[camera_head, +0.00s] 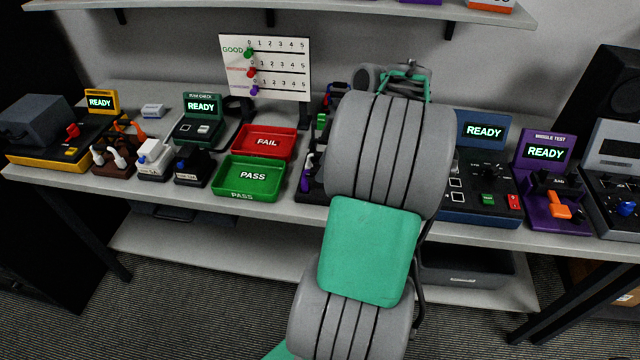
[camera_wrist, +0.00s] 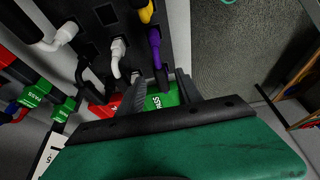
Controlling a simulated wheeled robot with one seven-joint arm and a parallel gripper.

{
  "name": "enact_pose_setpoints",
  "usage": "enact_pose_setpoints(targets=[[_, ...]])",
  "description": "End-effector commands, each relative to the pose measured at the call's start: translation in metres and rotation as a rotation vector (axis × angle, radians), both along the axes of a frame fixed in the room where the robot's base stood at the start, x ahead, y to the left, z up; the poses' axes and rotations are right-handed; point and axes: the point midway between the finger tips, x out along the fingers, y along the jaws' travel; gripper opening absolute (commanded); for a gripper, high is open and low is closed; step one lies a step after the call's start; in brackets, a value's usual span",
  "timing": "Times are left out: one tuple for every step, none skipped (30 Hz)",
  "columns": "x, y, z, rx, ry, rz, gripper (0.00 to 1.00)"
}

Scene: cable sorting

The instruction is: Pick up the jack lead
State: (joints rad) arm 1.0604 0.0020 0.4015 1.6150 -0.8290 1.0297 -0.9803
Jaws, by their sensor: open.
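In the wrist view several plugged leads sit in a dark rack (camera_wrist: 100,17): a purple lead (camera_wrist: 154,45), a white lead (camera_wrist: 118,55), another white-tipped lead (camera_wrist: 62,36) and a yellow one (camera_wrist: 146,12). I cannot tell which is the jack lead. My gripper (camera_wrist: 158,82) is open and empty, its two dark fingers pointing toward the rack. The purple lead's lower end lies roughly between the fingertips, apparently not gripped.
A green PASS tray (camera_head: 246,192) and a red FAIL tray (camera_head: 284,138) stand left of the rack. A white counter board (camera_head: 265,67) stands behind. A shelf (camera_head: 360,12) overhangs the bench.

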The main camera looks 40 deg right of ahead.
Motion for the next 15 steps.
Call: enact_pose_setpoints(targets=[[0.002, 0.004, -0.007, 0.002, 0.001, 0.002, 0.42], [0.003, 0.005, -0.010, 0.002, 0.003, 0.000, 0.42], [0.006, 0.007, -0.016, 0.001, 0.001, 0.002, 0.42], [0.007, 0.009, -0.021, 0.002, 0.002, 0.001, 0.42], [0.009, 0.012, -0.026, 0.003, 0.002, 0.002, 0.42], [0.011, 0.014, -0.033, 0.002, 0.002, 0.001, 0.42], [0.013, 0.015, -0.038, 0.002, 0.003, 0.000, 0.42], [0.015, 0.016, -0.042, 0.001, 0.002, -0.001, 0.42], [0.016, 0.017, -0.045, 0.001, 0.002, 0.001, 0.42], [0.016, 0.017, -0.047, 0.000, 0.002, -0.001, 0.42], [0.017, 0.017, -0.049, -0.001, 0.002, -0.001, 0.42], [0.017, 0.016, -0.049, -0.002, 0.001, -0.003, 0.42], [0.017, 0.016, -0.049, -0.002, 0.001, -0.003, 0.42], [0.017, 0.016, -0.049, -0.002, 0.001, -0.003, 0.42], [0.017, 0.016, -0.049, -0.002, 0.001, -0.003, 0.42]])
